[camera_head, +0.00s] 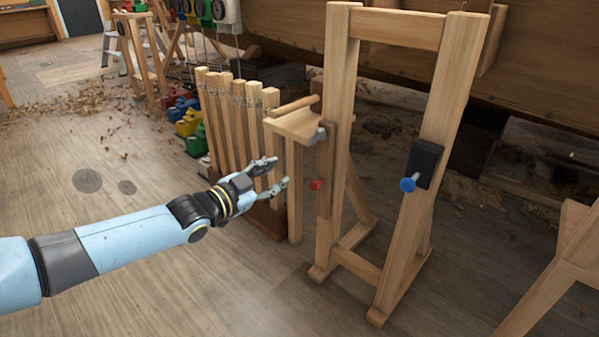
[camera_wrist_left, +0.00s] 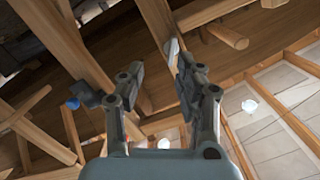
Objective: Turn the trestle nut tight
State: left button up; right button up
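The wooden trestle (camera_head: 340,120) stands upright right of centre in the head view. Its right post carries a black block with a blue knob (camera_head: 409,184). Its left post has a small red knob (camera_head: 316,184) low down and a grey fitting (camera_head: 318,135) above it. I cannot tell which of these is the nut. My left gripper (camera_head: 281,172) is open and empty, left of the left post, with its fingers pointing at it. In the left wrist view the open fingers (camera_wrist_left: 160,68) frame a pale grey piece (camera_wrist_left: 171,48); the blue knob (camera_wrist_left: 72,103) is left of them. My right gripper is out of view.
A small wooden shelf with a round bar (camera_head: 293,106) juts out beside the left post. A row of upright wooden slats (camera_head: 228,110) stands left of it. Another wooden frame (camera_head: 575,240) is at the right. The floor in front is clear; shavings (camera_head: 75,105) lie farther back.

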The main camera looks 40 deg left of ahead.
aim_at(312, 139)
pick_arm(q)
jog(key=shift+m+t+h, duration=0.3)
jog(key=shift+m+t, duration=0.3)
jog(key=shift+m, duration=0.1)
jog(key=w+b, duration=0.2)
jog(key=w, duration=0.1)
jog(key=w+r+b, duration=0.1)
jog(key=w+b, duration=0.1)
jog(key=w, duration=0.1)
jog(key=w+r+b, duration=0.1)
jog(key=w+b, duration=0.2)
jog(key=w, duration=0.1)
jog(key=shift+a+r, duration=0.15)
jog(key=shift+a, duration=0.15)
jog(key=shift+w+r, duration=0.2)
jog(key=shift+w, duration=0.5)
jog(key=shift+w+r, duration=0.15)
jog(key=shift+w, duration=0.8)
jog(key=shift+w+d, duration=0.15)
jog(key=shift+w, duration=0.35)
jog(key=shift+f, duration=0.2)
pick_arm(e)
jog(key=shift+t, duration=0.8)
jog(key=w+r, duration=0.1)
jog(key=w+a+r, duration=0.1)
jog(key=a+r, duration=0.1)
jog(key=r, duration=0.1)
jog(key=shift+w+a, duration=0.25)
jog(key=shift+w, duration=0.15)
